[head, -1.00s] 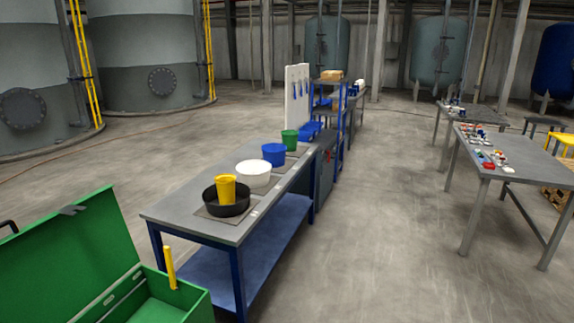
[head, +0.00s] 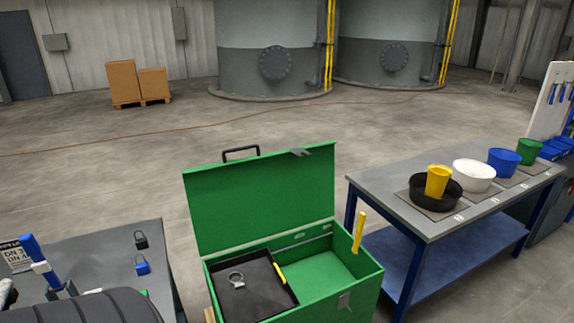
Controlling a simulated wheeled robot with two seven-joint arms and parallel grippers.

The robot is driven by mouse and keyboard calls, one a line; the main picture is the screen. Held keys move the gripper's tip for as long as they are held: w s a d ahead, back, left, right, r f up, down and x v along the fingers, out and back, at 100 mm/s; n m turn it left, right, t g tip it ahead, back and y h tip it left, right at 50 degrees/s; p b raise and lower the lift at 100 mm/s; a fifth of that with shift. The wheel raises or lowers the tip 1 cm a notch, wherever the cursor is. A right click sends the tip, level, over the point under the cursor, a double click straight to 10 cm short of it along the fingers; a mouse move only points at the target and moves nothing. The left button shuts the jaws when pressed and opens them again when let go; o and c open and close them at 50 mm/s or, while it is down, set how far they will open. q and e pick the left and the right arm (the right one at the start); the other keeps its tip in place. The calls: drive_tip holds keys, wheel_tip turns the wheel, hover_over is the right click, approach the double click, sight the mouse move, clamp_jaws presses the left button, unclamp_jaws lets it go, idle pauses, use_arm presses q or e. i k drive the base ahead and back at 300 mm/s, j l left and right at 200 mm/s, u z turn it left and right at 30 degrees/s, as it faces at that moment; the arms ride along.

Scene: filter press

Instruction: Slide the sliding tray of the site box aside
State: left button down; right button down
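The green site box (head: 327,308) stands at the bottom centre of the head view, with its lid (head: 262,200) raised open at the back. Its sliding tray (head: 240,300) is dark and lies over the left part of the box. A grey ring-shaped part (head: 236,279) lies in the tray. A yellow piece (head: 280,273) is at the tray's right edge. The right part of the box is uncovered, and its green inside (head: 318,265) shows empty.
A grey table (head: 110,255) with a black padlock (head: 141,240) and a blue padlock (head: 142,265) is left of the box. A workbench (head: 385,187) with buckets is to the right. A yellow upright bar (head: 359,230) rises at the box's right side. Open floor lies behind.

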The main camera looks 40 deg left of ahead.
sight(267, 294)
drive_tip(key=u, duration=1.7)
